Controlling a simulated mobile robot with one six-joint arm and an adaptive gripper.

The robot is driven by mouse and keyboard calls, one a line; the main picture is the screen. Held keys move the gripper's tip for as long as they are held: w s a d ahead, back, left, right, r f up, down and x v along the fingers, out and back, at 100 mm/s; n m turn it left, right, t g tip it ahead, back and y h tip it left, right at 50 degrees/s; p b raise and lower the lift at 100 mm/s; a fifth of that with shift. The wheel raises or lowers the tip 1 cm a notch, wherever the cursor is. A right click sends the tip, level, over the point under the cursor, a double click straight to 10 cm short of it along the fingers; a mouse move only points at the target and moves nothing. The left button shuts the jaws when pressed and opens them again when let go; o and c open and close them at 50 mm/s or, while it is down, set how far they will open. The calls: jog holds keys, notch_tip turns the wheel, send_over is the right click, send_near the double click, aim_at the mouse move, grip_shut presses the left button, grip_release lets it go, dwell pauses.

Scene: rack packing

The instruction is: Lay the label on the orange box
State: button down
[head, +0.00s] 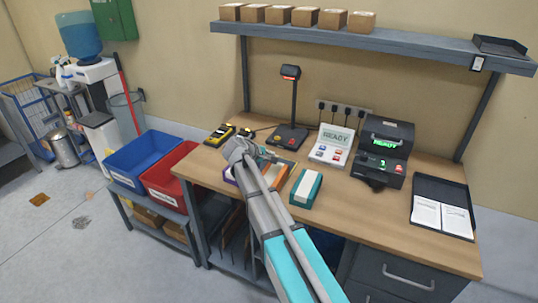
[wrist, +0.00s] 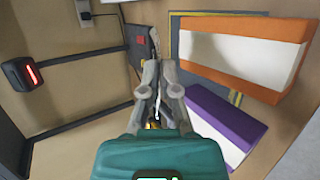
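The orange box (wrist: 245,85) lies on the bench at the upper right of the wrist view, with a broad white band across its top. In the head view the orange box (head: 281,173) is partly hidden behind my arm. My gripper (wrist: 159,66) is above the bench, left of the orange box in the wrist view. Its fingers are close together, with a thin pale strip edge-on between them, which looks like the label (wrist: 155,100). It is apart from the box. The fingertips are hard to make out in the head view.
A purple and white box (wrist: 225,122) lies beside the orange one. A teal and white box (head: 306,188) lies to its right on the bench. The scanner stand (head: 291,110), white READY unit (head: 332,145) and black printer (head: 384,152) stand behind. Blue (head: 144,158) and red bins are left.

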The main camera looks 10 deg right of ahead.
aim_at(270, 177)
jog(key=shift+f, duration=0.15)
notch_tip(270, 177, down, 6)
jog(key=b, duration=0.6)
jog(key=shift+f+b, duration=0.25)
jog(key=shift+b, duration=0.15)
jog(key=c, duration=0.8)
grip_release()
jog(key=shift+c, duration=0.2)
jog(key=shift+s+a, duration=0.1)
jog(key=shift+s+a, duration=0.4)
jog(key=shift+s, duration=0.2)
jog(key=shift+s+a, duration=0.35)
jog(key=shift+s, duration=0.2)
